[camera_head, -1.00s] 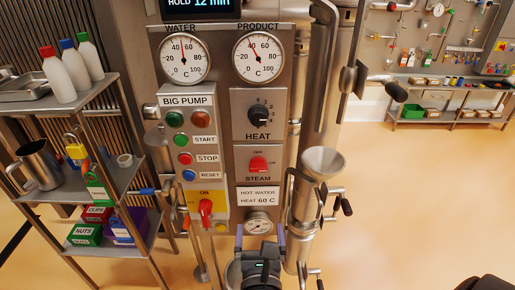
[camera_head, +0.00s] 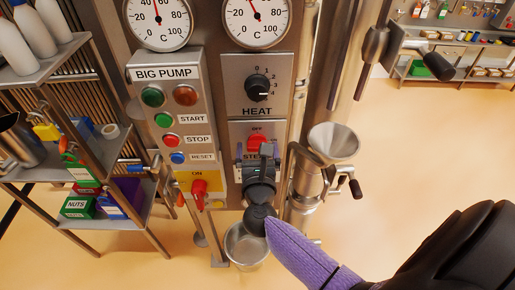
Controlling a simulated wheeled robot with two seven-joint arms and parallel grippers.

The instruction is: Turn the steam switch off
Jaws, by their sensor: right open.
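The red steam switch (camera_head: 257,140) sits on the grey panel below the heat knob, with the word OFF above it. Its lower part and most of the STEAM label are hidden by my right gripper. I cannot tell which way the switch points. My right gripper (camera_head: 258,151) is open, with one finger to each side of the switch in the picture. I cannot tell whether the fingers touch it. My left gripper is not in view.
The black HEAT knob (camera_head: 257,87) is just above. The BIG PUMP box (camera_head: 176,130) with its buttons and red-handled switch (camera_head: 198,192) stands to the left. A metal funnel (camera_head: 334,141) is on the right. A steel bowl (camera_head: 245,247) is below.

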